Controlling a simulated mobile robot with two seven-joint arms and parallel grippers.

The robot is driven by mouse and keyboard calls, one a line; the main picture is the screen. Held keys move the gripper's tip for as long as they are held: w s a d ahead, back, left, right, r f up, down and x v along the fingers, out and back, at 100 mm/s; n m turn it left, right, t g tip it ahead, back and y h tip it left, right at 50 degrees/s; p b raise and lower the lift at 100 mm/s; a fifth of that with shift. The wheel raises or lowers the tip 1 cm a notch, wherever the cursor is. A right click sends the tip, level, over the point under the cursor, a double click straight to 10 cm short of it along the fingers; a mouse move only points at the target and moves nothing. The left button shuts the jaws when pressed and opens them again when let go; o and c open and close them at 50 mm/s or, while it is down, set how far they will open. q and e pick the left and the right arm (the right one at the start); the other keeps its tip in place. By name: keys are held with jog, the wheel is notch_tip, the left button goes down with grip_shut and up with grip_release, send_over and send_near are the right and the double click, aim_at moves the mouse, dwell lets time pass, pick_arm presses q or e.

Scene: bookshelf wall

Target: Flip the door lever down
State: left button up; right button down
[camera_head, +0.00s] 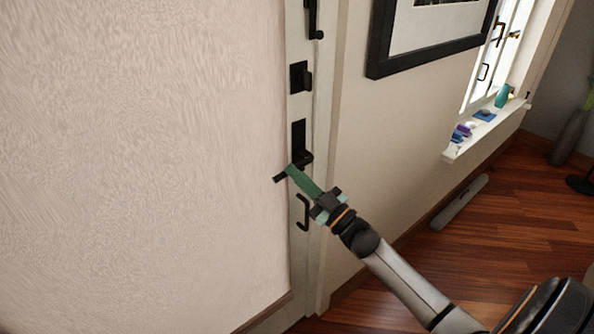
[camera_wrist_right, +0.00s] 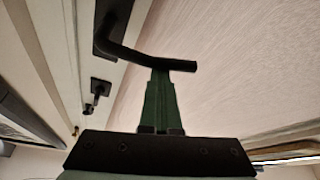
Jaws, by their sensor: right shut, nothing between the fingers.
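The black door lever (camera_head: 280,179) sticks out from a black backplate (camera_head: 298,136) on the white door edge in the head view. Its tip shows to the left of my right gripper's green fingers, which cover part of the bar. My right gripper (camera_head: 290,169) is shut and empty, with its fingertips at the lever. In the right wrist view, the lever (camera_wrist_right: 183,65) runs across just beyond the fingertips (camera_wrist_right: 160,70) and appears to touch them or nearly so. Exact contact and the lever's tilt are hard to tell. My left gripper is not in view.
A black knob lock (camera_head: 301,77) sits above the lever, and a black pull handle (camera_head: 303,212) below it. A large pale textured panel (camera_head: 140,150) fills the left. A framed picture (camera_head: 378,55) hangs right. A grey bar (camera_head: 460,202) lies on the wooden floor.

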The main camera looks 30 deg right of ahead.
pick_arm(q)
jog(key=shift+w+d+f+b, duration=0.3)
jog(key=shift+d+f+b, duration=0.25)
jog(key=shift+b, duration=0.4)
pick_arm(e)
jog(key=shift+d+f+n+g+y, duration=0.2)
jog(key=shift+f+n+g+y, duration=0.4)
jog(key=shift+n, duration=0.75)
jog(key=shift+d+f+n+g+y, duration=0.2)
jog(key=shift+f+n+g+y, duration=0.2)
jog(key=shift+f+n, duration=0.7)
jog(key=shift+d+f+n+g+y, duration=0.25)
jog(key=shift+n+g+y, duration=0.2)
jog(key=shift+n, duration=1.2)
pick_arm(q)
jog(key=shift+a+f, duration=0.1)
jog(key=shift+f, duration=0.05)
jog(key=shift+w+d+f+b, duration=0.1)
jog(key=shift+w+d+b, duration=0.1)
jog(key=shift+b, duration=0.15)
pick_arm(e)
jog(key=v, duration=1.2)
jog(key=shift+s+f, duration=0.15)
jog(key=shift+f, duration=0.05)
